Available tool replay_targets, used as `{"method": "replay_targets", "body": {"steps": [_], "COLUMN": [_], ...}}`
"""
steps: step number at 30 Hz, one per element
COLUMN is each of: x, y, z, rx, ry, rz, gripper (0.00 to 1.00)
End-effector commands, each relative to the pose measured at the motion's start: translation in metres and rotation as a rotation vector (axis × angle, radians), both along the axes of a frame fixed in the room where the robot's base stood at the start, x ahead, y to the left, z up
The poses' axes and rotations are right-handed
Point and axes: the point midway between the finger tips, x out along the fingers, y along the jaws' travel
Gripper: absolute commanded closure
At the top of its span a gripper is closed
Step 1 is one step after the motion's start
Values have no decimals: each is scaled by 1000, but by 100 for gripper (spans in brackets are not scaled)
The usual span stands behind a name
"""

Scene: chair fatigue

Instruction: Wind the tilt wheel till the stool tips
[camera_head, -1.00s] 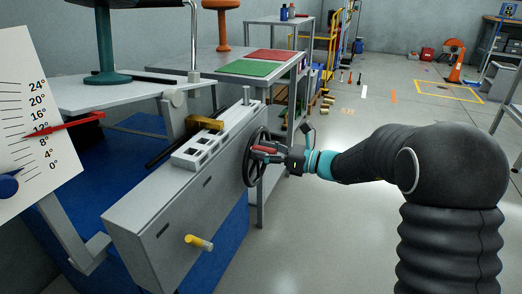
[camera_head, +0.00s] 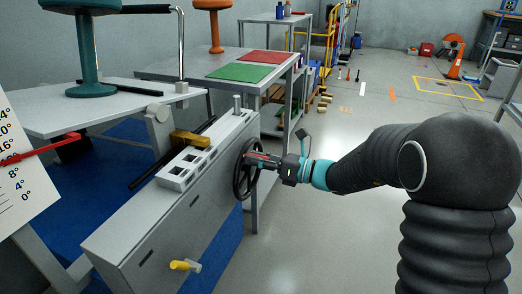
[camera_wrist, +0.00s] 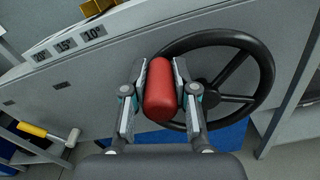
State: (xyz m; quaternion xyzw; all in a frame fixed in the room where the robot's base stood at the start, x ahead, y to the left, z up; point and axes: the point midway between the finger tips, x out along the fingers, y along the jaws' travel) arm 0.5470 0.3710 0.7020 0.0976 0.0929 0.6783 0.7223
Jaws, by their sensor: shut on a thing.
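The black tilt wheel (camera_head: 239,180) is on the end of the grey housing (camera_head: 160,215). My gripper (camera_head: 266,161) is shut on the wheel's red handle, which shows between both fingers in the wrist view (camera_wrist: 160,92). The teal stool (camera_head: 92,50) stands on the pale tilt platform (camera_head: 125,110) at upper left. A white degree scale (camera_head: 30,205) is at the left edge, partly cut off. Its red pointer (camera_head: 45,149) crosses near the middle marks; its tip is out of view, so I cannot tell the exact reading.
A yellow-tipped peg (camera_head: 181,265) sticks out of the housing's front. A brass block (camera_head: 188,139) and a slotted strip (camera_head: 185,170) sit on top. A bench with green (camera_head: 240,73) and red (camera_head: 268,57) mats stands behind. The floor at right is open.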

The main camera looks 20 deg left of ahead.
Motion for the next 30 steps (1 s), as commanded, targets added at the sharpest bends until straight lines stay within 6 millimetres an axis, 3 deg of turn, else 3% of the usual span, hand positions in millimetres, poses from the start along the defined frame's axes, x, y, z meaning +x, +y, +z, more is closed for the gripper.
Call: {"method": "replay_targets", "body": {"steps": [10,11,13,14,25,30], "x": [4,4,5,6,8,8], "y": [-5,-6,-7,-8,-17,-40], "z": [2,2,2,2,2,2], "rx": [4,5,5,5,4,4], "ry": [10,10,10,10,10,10], "rz": [-6,-7,-11,-12,-21,-25], "gripper": [100,67,50,47,47,47]}}
